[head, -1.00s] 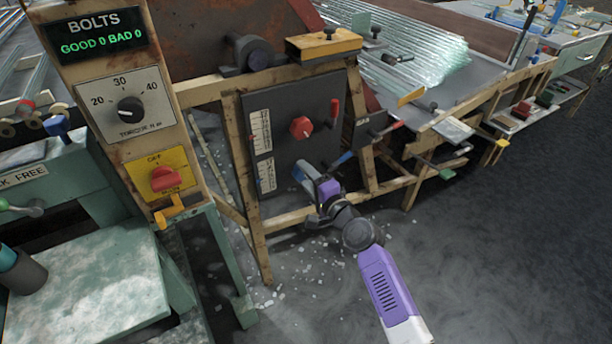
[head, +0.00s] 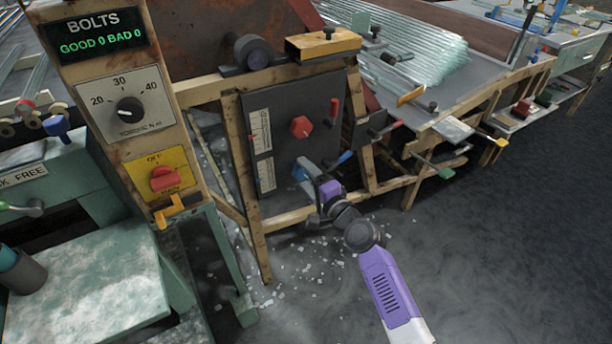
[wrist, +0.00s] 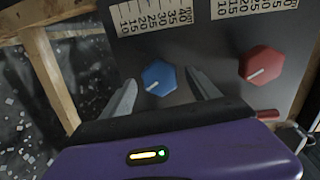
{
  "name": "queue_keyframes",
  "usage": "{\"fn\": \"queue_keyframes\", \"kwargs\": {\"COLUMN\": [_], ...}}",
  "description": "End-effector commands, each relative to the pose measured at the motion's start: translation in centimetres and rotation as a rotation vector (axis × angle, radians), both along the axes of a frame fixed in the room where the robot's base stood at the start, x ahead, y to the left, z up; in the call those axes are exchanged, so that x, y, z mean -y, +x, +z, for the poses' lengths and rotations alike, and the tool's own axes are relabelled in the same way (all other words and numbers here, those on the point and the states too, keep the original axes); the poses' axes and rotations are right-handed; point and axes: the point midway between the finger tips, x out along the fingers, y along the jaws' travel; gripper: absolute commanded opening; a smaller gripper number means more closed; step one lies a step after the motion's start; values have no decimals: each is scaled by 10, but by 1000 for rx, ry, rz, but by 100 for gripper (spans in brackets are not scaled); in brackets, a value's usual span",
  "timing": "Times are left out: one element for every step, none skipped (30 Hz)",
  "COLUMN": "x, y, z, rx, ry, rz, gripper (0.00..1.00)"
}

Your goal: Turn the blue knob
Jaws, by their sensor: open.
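The blue knob (wrist: 158,77) is a hexagonal knob with a white pointer line, on a dark grey panel (wrist: 205,48). In the wrist view it lies between the two fingers of my open gripper (wrist: 165,90), with a gap to each finger. In the head view my gripper (head: 310,172) is at the lower part of the panel, and the blue knob (head: 299,173) shows only in small part beside the fingers. Whether the fingertips reach past the knob's face I cannot tell.
A red hexagonal knob (wrist: 262,66) sits right of the blue one, near my right finger. White scales (head: 262,145) run along the panel's left side. A red lever (head: 333,110) and a blue-handled lever (head: 338,159) are on its right side. A wooden frame (head: 255,235) surrounds the panel.

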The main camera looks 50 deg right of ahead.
Motion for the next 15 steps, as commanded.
{"fn": "queue_keyframes", "kwargs": {"x": [-2, -3, -4, -6, -7, -9, -10, -11, -13, -14, -15, -16, -17, -17, -18], "y": [-6, -10, -16, -21, -26, -32, -37, -42, -48, -52, -55, -60, -62, -64, -67], "z": [0, 1, 1, 2, 2, 2, 3, 3, 4, 4, 4, 4, 5, 5, 5], "rx": [-2, -2, -3, -2, -3, -3, -3, -3, -3, -2, -2, -2, -2, -1, -2], "ry": [1, 1, 1, 1, 1, 1, 1, 0, 0, 0, 1, 1, 1, 1, 1], "rz": [0, 0, 0, 0, 0, 0, 0, 0, 0, 0, 0, 0, 0, 0, 0], "gripper": [70, 70, 70, 70, 70, 70, 70, 70, 70, 70, 70, 70, 70, 70, 70]}}
